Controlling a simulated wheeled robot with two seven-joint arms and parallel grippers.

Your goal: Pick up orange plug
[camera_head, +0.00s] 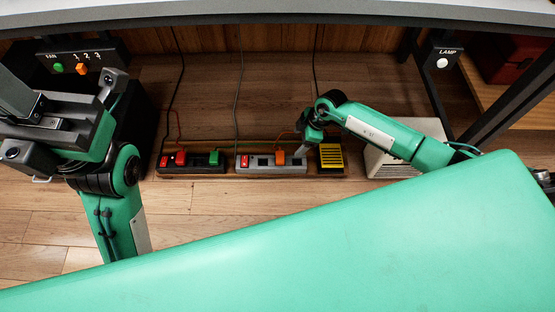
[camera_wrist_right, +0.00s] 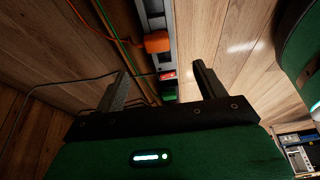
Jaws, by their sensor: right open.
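The orange plug (camera_head: 280,158) sits in the grey power strip (camera_head: 258,170) on the floor under the desk. In the right wrist view the orange plug (camera_wrist_right: 158,42) is ahead of the finger gap, apart from both fingers, with an orange cord running left. My right gripper (camera_head: 301,150) is just right of the plug in the head view, close to the strip. In the right wrist view its two fingers (camera_wrist_right: 162,84) are spread with nothing held between them. My left gripper (camera_head: 45,118) is at the far left, away from the strips; its jaws are unclear.
A black strip (camera_head: 192,171) with red and green plugs lies left of the grey one. A yellow slotted block (camera_head: 331,157) and a white box (camera_head: 390,162) stand right of it. The desk edge (camera_head: 280,12) is overhead, with FAN and LAMP panels beneath. Floor in front is clear.

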